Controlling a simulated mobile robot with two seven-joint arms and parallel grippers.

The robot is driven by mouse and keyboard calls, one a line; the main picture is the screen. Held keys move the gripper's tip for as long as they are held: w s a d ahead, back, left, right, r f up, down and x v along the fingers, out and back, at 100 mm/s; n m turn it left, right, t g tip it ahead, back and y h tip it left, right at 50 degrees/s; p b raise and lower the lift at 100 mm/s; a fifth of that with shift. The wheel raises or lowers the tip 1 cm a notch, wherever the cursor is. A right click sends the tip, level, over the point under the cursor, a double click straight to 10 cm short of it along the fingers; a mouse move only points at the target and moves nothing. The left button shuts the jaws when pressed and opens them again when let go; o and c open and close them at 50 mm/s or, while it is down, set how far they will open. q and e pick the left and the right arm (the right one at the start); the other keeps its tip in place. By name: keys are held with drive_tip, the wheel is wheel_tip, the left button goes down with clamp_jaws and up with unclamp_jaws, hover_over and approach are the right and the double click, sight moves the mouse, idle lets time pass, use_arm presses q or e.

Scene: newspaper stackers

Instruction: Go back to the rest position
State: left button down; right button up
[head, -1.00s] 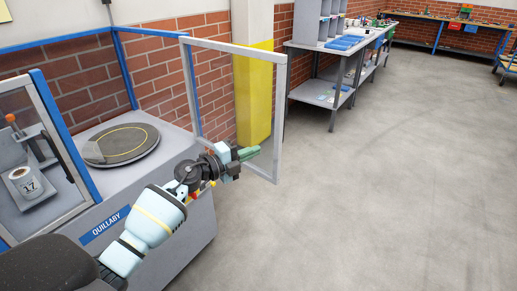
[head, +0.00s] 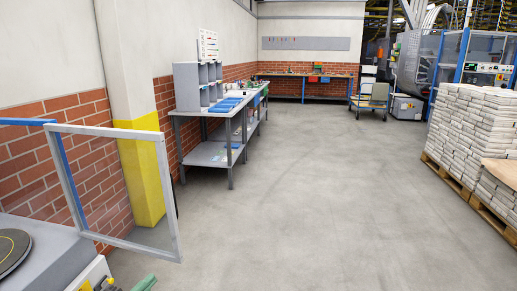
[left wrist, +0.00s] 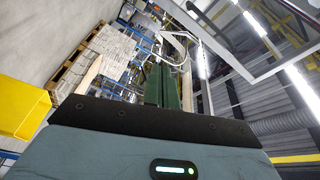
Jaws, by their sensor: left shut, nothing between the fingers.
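My left gripper (head: 146,283) shows only in part at the bottom left edge of the head view, with its green fingertips just inside the picture. In the left wrist view its green fingers (left wrist: 168,86) are together and point away from the camera, with nothing held. The gripper is in front of the open framed door (head: 170,200) of the machine, below and to the right of it in the head view. My right gripper is in neither view.
The machine's grey top with its round turntable (head: 12,250) is at the lower left. A yellow-based pillar (head: 140,180) stands behind the door. A grey workbench (head: 212,150) lines the wall. Stacked paper bundles (head: 470,130) stand on pallets at the right. The middle floor is clear.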

use_arm(q)
drive_tip(key=s+d+f+n+g+y, duration=0.2)
drive_tip(key=s+f+n, duration=0.3)
drive_tip(key=s, duration=0.7)
drive_tip(key=s+d+f+n+g+y+p, duration=0.1)
drive_tip(key=s+d+f+n+g+y, duration=0.1)
drive_tip(key=s+f+n, duration=0.4)
drive_tip(key=s+d+f+n+g+y, duration=0.2)
drive_tip(key=s+d+f+n+g, duration=0.2)
drive_tip(key=s+f, duration=0.7)
drive_tip(key=s+n, duration=0.1)
drive_tip(key=s, duration=0.7)
drive_tip(key=shift+d+n, duration=0.15)
drive_tip(key=shift+n, duration=0.15)
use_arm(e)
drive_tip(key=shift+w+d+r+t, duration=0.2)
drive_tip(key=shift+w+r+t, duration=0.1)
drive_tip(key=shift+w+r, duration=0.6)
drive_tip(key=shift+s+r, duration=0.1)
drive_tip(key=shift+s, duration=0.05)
